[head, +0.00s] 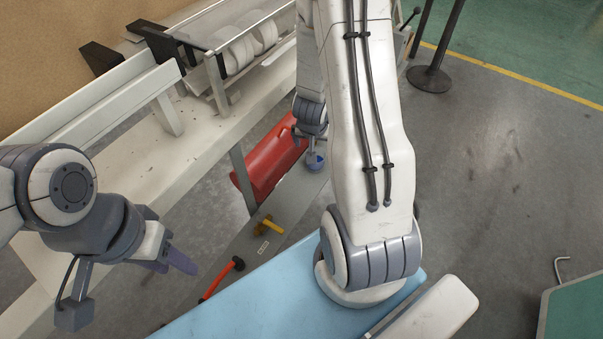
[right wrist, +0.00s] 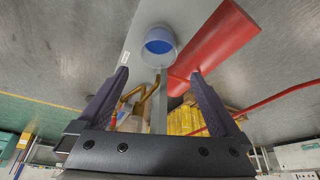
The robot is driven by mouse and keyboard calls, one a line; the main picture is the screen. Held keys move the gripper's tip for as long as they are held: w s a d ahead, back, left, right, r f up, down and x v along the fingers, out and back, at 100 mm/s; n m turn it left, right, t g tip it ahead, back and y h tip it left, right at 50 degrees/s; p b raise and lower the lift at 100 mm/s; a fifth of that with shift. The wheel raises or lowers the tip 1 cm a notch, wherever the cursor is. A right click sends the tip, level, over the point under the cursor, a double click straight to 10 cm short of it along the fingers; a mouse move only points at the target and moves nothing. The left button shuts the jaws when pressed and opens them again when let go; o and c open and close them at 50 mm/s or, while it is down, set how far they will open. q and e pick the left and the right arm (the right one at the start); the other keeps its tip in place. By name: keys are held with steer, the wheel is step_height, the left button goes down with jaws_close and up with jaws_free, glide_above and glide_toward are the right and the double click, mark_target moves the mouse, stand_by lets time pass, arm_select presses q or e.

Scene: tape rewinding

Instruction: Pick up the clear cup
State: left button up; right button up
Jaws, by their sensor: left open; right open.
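A translucent cup with a blue inside (right wrist: 159,45) stands on a narrow grey surface in the right wrist view. It also shows, small, in the head view (head: 316,164), just below my right gripper (head: 310,141). In the right wrist view my right gripper (right wrist: 160,74) is open and empty. Its two dark fingers are spread, and the cup appears beyond the fingertips, between their lines. My left gripper (head: 170,260) is open and empty at the left of the head view, far from the cup.
A red rounded object (head: 270,155) lies close beside the cup. A yellow-handled tool (head: 268,225) and a red-handled tool (head: 222,278) lie nearer on the grey surface. A light blue surface (head: 240,305) is in front. A white machine frame (head: 205,130) runs along the left.

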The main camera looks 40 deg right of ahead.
steer(key=x, duration=0.1)
steer(key=b+x, duration=0.1)
steer(key=x, duration=0.1)
steer(key=b+x, duration=0.1)
steer(key=x, duration=0.1)
steer(key=shift+s+f, duration=0.2)
steer(key=b+x, duration=0.1)
steer(key=x, duration=0.1)
steer(key=b+x, duration=0.1)
steer(key=x, duration=0.2)
steer(key=shift+s+f, duration=0.15)
steer(key=shift+f, duration=0.2)
steer(key=shift+d+f, duration=0.1)
steer(key=shift+f, duration=0.1)
steer(key=c, duration=1.4)
steer(key=shift+c, duration=0.2)
steer(key=shift+r, duration=0.1)
